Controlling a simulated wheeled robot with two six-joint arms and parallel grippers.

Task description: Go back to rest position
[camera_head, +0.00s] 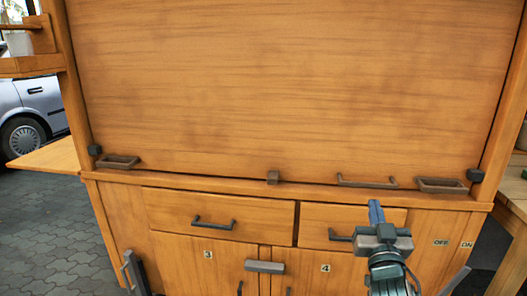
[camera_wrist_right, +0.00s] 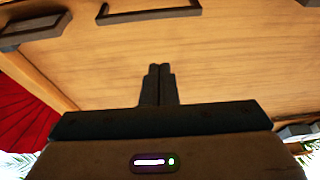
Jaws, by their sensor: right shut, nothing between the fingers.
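My right gripper (camera_head: 376,212) is in the lower right of the head view, in front of the wooden cabinet (camera_head: 420,220). Its fingers point up and away, over the right drawer (camera_head: 315,217), and cover part of that drawer's front. In the right wrist view the two dark fingers (camera_wrist_right: 158,72) lie together with nothing between them, against a wooden panel behind. I cannot make out my left gripper in the head view.
The large wooden panel (camera_head: 280,90) above the drawers is closed, with dark handles along its bottom. The left drawer (camera_head: 220,212) and doors 3 and 4 look shut. A side shelf (camera_head: 50,157) sticks out at left. A wooden table (camera_head: 512,190) stands at right. Paving (camera_head: 50,235) is bare at lower left.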

